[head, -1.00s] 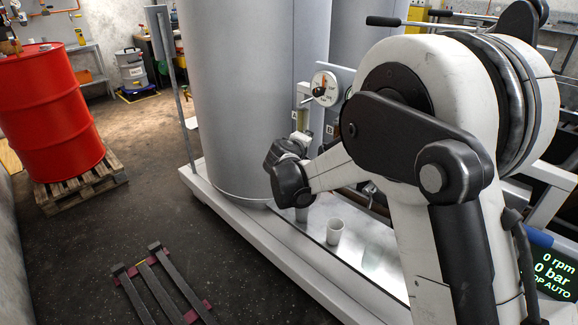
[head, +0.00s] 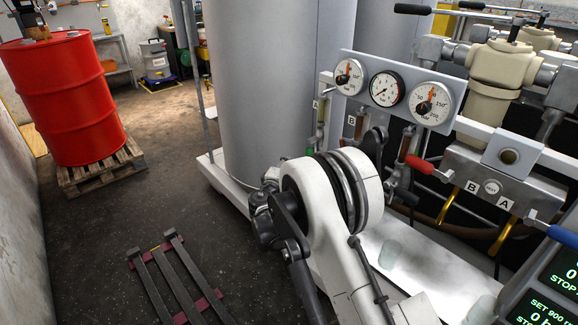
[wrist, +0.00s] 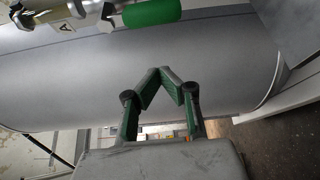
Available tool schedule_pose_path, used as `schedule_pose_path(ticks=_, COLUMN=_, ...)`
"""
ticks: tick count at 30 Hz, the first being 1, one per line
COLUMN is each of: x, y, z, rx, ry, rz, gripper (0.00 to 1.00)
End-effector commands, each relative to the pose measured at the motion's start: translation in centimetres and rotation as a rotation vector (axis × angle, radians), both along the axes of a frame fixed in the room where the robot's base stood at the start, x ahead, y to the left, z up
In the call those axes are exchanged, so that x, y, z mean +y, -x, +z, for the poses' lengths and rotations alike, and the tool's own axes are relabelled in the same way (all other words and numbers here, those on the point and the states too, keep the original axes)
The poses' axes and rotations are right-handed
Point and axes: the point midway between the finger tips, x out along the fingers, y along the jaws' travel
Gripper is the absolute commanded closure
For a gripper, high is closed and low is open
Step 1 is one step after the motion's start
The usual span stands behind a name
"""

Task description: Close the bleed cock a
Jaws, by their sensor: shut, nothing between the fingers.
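In the wrist view, a metal fitting labelled A (wrist: 66,25) with a green handle (wrist: 152,12) lies at the top edge, partly cut off. I take it to be bleed cock a, but cannot tell its setting. My gripper (wrist: 162,72), with green-lined fingers, is shut and empty, its tips below the green handle in the picture and apart from it. A grey cylinder (wrist: 130,65) fills the background. In the head view, my gripper is hidden by my own arm; a small green spot (head: 310,152) shows just above the wrist, possibly the same handle.
A panel with three gauges (head: 386,89) stands right of the grey cylinder (head: 260,90). A red lever (head: 420,165) and a blue handle (head: 563,236) stick out at right. A red drum (head: 62,100) on a pallet stands left.

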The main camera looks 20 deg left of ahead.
Motion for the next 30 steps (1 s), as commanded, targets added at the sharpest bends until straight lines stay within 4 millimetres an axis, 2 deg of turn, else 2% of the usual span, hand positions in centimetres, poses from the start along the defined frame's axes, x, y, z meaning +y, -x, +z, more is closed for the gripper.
schedule_pose_path(ticks=3, x=0.1, y=-2.4, z=-0.3, rx=0.0, ry=0.0, rz=-0.002, gripper=1.0)
schedule_pose_path(ticks=12, x=0.5, y=-7.2, z=-0.3, rx=0.001, ry=-0.001, rz=-0.001, gripper=1.0)
schedule_pose_path(ticks=21, x=-2.7, y=-6.2, z=-0.1, rx=0.001, ry=-0.001, rz=-0.001, gripper=1.0)
schedule_pose_path(ticks=30, x=-3.3, y=-6.0, z=0.0, rx=0.001, ry=-0.001, rz=0.0, gripper=1.0)
